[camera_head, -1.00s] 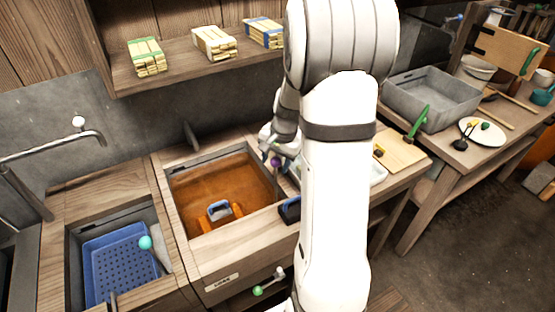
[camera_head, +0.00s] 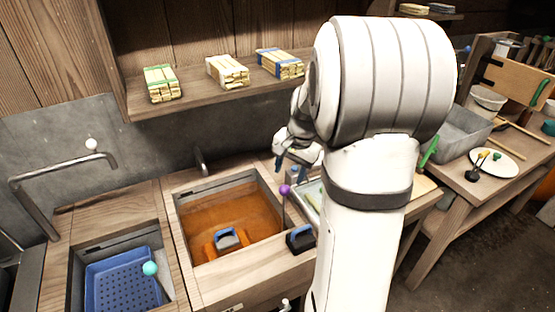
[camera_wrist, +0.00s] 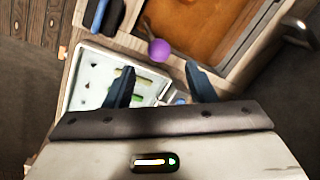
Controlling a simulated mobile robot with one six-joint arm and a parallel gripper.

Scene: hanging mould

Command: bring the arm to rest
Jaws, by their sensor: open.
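My arm fills the middle right of the head view, bent at a large white joint. My gripper (camera_head: 279,160) is above the counter, just right of the orange vat. In the wrist view my gripper (camera_wrist: 159,66) shows two dark fingers spread apart with nothing held between them. A purple ball (camera_head: 285,189) on a thin rod stands at the vat's right edge, below my gripper and apart from it. The purple ball also shows in the wrist view (camera_wrist: 159,50), beyond the fingertips.
The vat (camera_head: 180,222) holds orange-brown liquid and a blue-and-orange handled thing (camera_head: 228,238). A blue perforated tray (camera_head: 118,285) sits in the left basin. A shelf (camera_head: 210,88) with bundled sticks hangs behind. A pale tray (camera_wrist: 90,85) lies beneath my gripper. The right table (camera_head: 480,180) carries a plate.

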